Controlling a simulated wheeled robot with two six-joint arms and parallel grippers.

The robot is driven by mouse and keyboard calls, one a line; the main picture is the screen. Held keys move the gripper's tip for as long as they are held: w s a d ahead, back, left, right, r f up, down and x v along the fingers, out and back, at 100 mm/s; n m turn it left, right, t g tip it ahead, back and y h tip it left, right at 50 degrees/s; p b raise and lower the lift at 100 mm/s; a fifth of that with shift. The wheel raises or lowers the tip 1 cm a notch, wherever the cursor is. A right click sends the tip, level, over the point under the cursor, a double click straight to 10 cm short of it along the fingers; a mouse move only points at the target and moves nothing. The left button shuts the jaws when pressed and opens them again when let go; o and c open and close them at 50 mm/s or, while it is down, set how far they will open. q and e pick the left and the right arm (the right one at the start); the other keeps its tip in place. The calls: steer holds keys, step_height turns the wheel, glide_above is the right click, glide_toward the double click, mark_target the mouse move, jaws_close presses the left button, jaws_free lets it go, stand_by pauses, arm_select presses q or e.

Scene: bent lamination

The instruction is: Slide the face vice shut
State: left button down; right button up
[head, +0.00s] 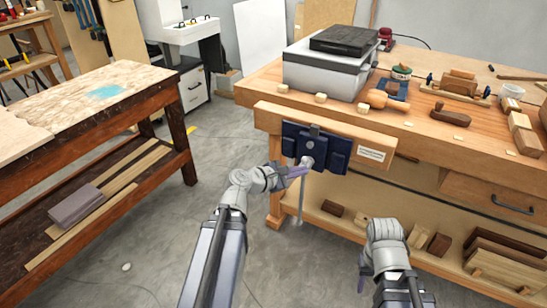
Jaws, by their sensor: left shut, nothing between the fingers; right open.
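The face vice has a wooden front jaw (268,118) on the workbench's near side, with a dark blue metal plate (335,152) on it. A grey screw head (307,162) sits at the plate's middle, and a thin handle bar (300,205) hangs down from it.
The workbench (430,135) carries a grey box (325,72), a wooden mallet (385,101), planes and blocks. Its lower shelf (340,222) holds wood offcuts. A dark-framed table (150,95) stands at the left. Bare floor lies between.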

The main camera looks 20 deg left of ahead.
arm_select(q)
steer(key=a+n+t+y+b, duration=0.5)
steer(key=a+n, duration=0.7)
steer(key=a, duration=0.4)
glide_toward(278, 132)
steer(key=shift+y, duration=0.3)
steer(key=w, duration=0.6)
steer(key=shift+w+d+f, duration=0.15)
steer(key=shift+w+d, duration=0.1)
steer(key=shift+w, duration=0.1)
arm_select(e)
step_height(278, 132, down, 7)
steer(key=shift+f, duration=0.1)
arm_select(q)
steer(key=shift+w, duration=0.1)
